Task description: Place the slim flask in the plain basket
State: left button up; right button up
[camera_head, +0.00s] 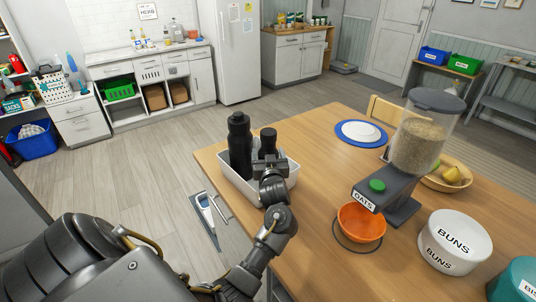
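A tall, slim black flask (239,150) stands upright at the left side of the plain white basket (237,187), its lower part hidden by the wall. The basket sits at the table's left edge. My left gripper (269,163) is over the basket, just right of the flask. A dark cylinder with a black top (268,135) rises at the gripper; I cannot tell whether the fingers are closed on it. The gripper and wrist hide part of the basket's inside and near side. My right gripper is not in view.
Right of the basket, the wooden table (310,150) has a clear stretch. A food dispenser (420,135) marked OATS stands over an orange bowl (361,222). A white BUNS tub (455,242), a blue-rimmed plate (361,133) and a fruit bowl (446,178) are farther right.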

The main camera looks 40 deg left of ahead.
pick_arm(q)
jog(key=shift+o, duration=0.6)
jog(key=shift+r, duration=0.1)
jog(key=b+v, duration=0.1)
jog(key=v, duration=0.6)
jog(key=shift+s+d+b, duration=0.2)
jog(key=shift+s+b, duration=0.05)
jog(key=shift+b, duration=0.1)
jog(key=shift+r, duration=0.1)
